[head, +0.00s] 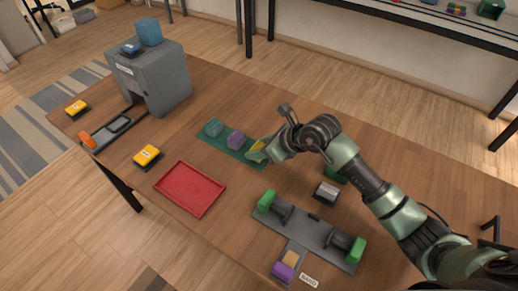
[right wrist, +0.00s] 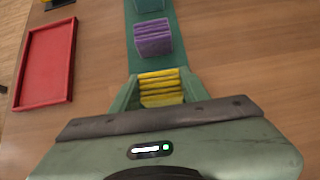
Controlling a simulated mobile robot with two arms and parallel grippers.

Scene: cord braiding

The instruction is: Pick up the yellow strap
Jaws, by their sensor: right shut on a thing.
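The yellow strap (head: 258,145) is a small ridged bundle at the right end of the green mat (head: 222,146). My right gripper (head: 257,152) is shut on it. In the right wrist view the yellow strap (right wrist: 161,84) shows its ridges between the two pale green fingers. Its underside is hidden, and I cannot tell whether it touches the mat. A purple bundle (head: 236,140) and a teal bundle (head: 213,128) lie on the same mat, to the left in the head view. My left gripper is not in view.
A red tray (head: 189,189) lies left of the mat's near side. A dark fixture (head: 311,233) with green-ended posts stands at the front. A grey machine (head: 158,82) stands at the far left. A small dark box (head: 327,192) sits beneath my right arm.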

